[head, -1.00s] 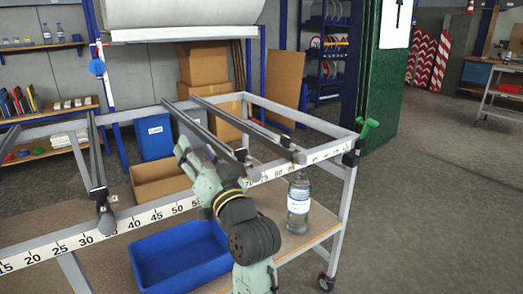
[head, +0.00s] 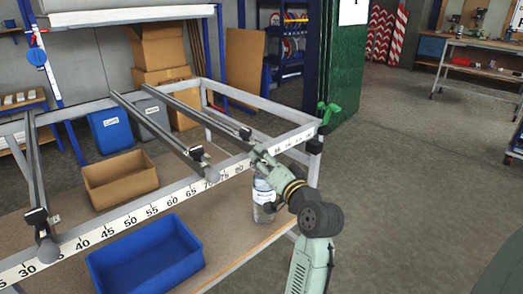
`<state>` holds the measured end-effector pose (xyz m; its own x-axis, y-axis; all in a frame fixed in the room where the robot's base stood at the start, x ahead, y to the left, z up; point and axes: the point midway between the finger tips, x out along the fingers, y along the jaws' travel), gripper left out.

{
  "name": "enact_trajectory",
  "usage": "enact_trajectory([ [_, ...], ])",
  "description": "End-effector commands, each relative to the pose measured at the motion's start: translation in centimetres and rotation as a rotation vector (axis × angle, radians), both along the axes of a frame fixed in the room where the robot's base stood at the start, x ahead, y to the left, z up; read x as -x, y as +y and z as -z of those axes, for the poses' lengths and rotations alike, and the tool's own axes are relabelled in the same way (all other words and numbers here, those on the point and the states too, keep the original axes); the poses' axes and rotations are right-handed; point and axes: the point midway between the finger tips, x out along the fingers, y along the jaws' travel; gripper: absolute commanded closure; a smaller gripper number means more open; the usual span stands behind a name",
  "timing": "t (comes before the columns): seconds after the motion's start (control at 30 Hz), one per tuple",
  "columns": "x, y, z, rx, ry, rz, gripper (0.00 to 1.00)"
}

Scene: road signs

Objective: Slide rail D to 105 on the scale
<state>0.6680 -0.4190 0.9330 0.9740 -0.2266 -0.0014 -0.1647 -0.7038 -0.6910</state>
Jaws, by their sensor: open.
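Three grey rails lie across the metal frame with the white number scale (head: 132,221) along its front bar. The left rail (head: 34,165) ends near 35, the middle rail (head: 155,125) near 70. The right rail (head: 207,111) ends just left of my gripper (head: 258,155), around the 80s. No letters are readable on the rails, so I cannot tell which is D. My gripper is open, at the front bar beside the right rail's end; contact cannot be told. My gripper covers part of the scale; 105 is not readable near the right corner.
A labelled bottle (head: 263,203) stands on the lower shelf below my gripper. A blue tray (head: 190,240) and an open cardboard box (head: 122,178) are on that shelf. A green-handled clamp (head: 328,112) sits at the frame's right corner. Open floor lies to the right.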

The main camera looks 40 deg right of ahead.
Motion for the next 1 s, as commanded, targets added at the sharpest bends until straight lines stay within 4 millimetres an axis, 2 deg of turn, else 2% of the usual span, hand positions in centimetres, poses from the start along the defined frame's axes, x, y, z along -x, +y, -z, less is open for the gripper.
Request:
enact_trajectory([
  [0.03,-0.9,-0.1,-0.2,0.001,0.002,-0.001,0.51],
  [0.2,-2.7,-0.6,-0.1,0.001,0.001,-0.001,0.51],
  [0.57,-3.3,-0.7,0.0,0.002,0.000,0.001,0.51],
  [1.0,-3.3,-0.8,0.0,0.002,0.000,0.001,0.79],
])
